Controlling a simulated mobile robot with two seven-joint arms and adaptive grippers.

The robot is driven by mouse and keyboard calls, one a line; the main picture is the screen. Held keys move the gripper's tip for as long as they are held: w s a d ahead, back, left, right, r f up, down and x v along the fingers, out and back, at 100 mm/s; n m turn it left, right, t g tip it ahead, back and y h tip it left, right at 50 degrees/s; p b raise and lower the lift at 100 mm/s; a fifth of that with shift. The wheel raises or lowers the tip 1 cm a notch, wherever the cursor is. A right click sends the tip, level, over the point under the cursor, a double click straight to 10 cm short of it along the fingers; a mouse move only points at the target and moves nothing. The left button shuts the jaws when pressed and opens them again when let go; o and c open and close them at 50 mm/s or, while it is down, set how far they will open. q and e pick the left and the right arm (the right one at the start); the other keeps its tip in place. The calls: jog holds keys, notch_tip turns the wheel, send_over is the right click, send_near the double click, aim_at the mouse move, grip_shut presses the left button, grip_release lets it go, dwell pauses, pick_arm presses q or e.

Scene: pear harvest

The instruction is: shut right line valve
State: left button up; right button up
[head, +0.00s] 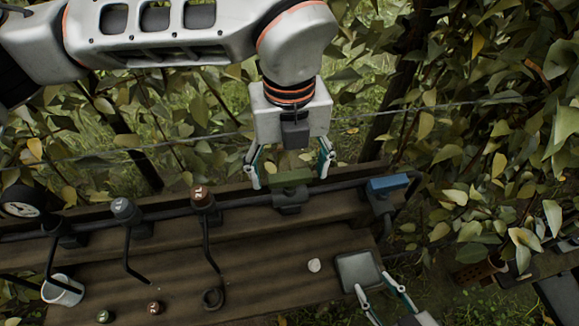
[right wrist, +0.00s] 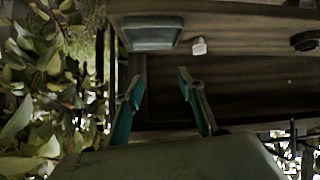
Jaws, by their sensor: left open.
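A valve with a flat green handle (head: 291,177) sits on the dark pipe along the wooden bench. A second valve with a blue handle (head: 388,184) sits at the pipe's right end. Nothing in view marks which is the right line valve. My left gripper (head: 289,174) points down over the green handle, open, with one finger beyond each end of it; I cannot tell whether they touch it. My right gripper (head: 374,284) is low at the right, open and empty. In the right wrist view its fingers (right wrist: 159,80) stand apart.
A grey square pad (head: 358,272) and a small white object (head: 314,265) are near my right gripper. A gauge (head: 20,201), dark taps with hanging hoses (head: 203,200), a white cup (head: 63,291) and small round caps (head: 156,308) are at left. Leaves crowd behind.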

pick_arm(q)
jog(key=c, duration=0.9)
jog(key=shift+c, duration=1)
jog(key=shift+r, duration=0.1)
